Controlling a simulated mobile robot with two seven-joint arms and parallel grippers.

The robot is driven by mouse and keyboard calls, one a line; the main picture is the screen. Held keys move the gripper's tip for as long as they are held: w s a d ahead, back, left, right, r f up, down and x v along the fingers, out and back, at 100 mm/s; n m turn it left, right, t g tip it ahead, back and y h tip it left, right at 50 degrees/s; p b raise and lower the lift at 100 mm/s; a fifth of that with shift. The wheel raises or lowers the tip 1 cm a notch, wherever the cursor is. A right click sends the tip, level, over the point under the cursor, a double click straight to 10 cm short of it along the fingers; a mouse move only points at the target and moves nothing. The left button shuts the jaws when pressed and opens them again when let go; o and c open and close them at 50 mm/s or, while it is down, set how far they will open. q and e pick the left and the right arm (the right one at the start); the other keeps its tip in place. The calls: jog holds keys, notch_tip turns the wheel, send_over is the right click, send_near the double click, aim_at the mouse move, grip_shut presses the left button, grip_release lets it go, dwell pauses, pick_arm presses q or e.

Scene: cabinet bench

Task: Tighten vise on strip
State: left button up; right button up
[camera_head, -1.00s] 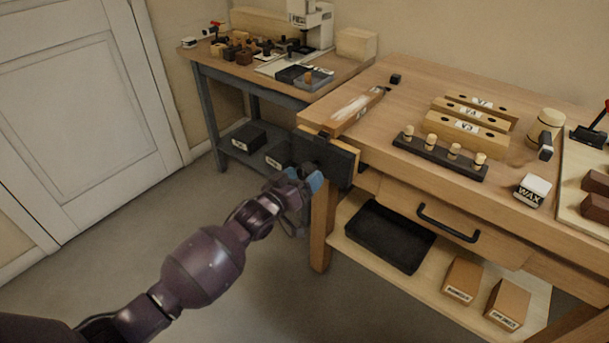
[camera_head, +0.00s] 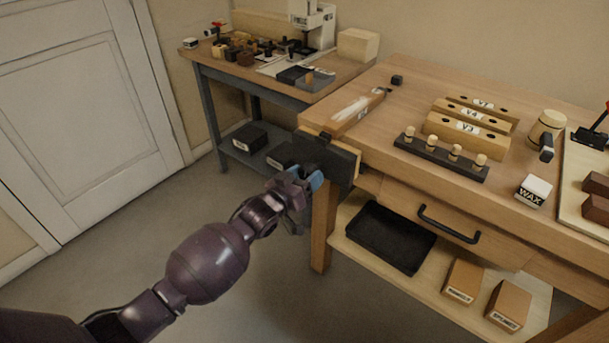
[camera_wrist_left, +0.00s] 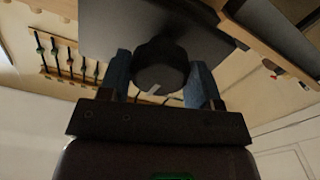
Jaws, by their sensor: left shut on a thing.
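The vise (camera_head: 337,163) is a dark jaw plate on the left end of the wooden bench, with pale wood behind it. Its round black knob shows in the left wrist view (camera_wrist_left: 158,70), with a light mark on its face. My left gripper (camera_head: 307,178) is in front of the plate, its blue fingers shut on either side of the knob; the fingers also show in the left wrist view (camera_wrist_left: 160,84). A wooden strip (camera_head: 357,108) with a white patch and a label is on the bench top by the vise. Whether the jaws touch it cannot be told. My right gripper is out of view.
Wooden blocks (camera_head: 466,136), a dark peg rack (camera_head: 440,157), a mallet (camera_head: 545,130) and a wax block (camera_head: 533,191) are on the bench. A black drawer handle (camera_head: 448,223) sticks out in front. A second table (camera_head: 340,75) is behind. Floor left of the bench is clear.

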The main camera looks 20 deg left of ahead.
pick_arm(q)
jog(key=m, duration=0.2)
jog(key=shift+m, duration=0.3)
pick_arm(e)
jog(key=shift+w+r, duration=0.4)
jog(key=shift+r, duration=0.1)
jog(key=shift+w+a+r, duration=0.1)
pick_arm(q)
jog(key=shift+m+p, duration=0.3)
jog(key=shift+m, duration=1.6)
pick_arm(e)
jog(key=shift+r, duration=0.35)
pick_arm(q)
jog(key=shift+m, duration=0.3)
jog(key=m, duration=0.3)
jog(key=shift+w+m, duration=0.1)
jog(key=shift+m, duration=0.3)
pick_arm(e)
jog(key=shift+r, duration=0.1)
